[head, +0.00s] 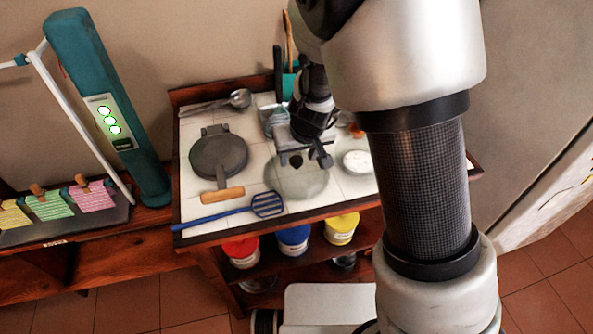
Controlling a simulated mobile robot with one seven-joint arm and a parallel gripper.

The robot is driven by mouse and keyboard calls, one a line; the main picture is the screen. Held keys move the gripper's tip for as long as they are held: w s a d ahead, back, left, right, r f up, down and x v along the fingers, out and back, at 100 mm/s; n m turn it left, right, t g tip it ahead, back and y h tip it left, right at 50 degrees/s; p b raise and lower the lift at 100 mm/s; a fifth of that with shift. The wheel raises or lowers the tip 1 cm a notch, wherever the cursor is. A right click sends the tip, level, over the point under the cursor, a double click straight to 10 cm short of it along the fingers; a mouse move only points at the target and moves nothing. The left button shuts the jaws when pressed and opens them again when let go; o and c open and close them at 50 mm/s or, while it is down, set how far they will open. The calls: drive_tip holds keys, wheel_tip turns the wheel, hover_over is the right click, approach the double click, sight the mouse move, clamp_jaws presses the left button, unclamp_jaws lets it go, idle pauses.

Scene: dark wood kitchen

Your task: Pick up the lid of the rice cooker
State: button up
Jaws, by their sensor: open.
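A round, see-through glass disc that looks like the lid (300,187) lies on the white tiled top of the wooden cart in the head view. My gripper (306,160) is over the far part of this disc, pointing down, with its jaws open. A small dark shape between the fingers may be the lid's knob, but I cannot tell it from the gripper. I cannot tell whether the fingers touch the lid. I cannot make out the rice cooker's body; my arm hides the area to the right.
A dark round press (218,155) with a wooden handle and a blue slotted spatula (232,211) lie left of the lid. A white bowl (357,161) stands to its right. A ladle (239,98) lies behind. Colored tubs (293,239) sit on the shelf below.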

drive_tip(key=shift+x, duration=1.15)
clamp_jaws()
drive_tip(key=shift+r, duration=0.1)
drive_tip(key=shift+r, duration=0.1)
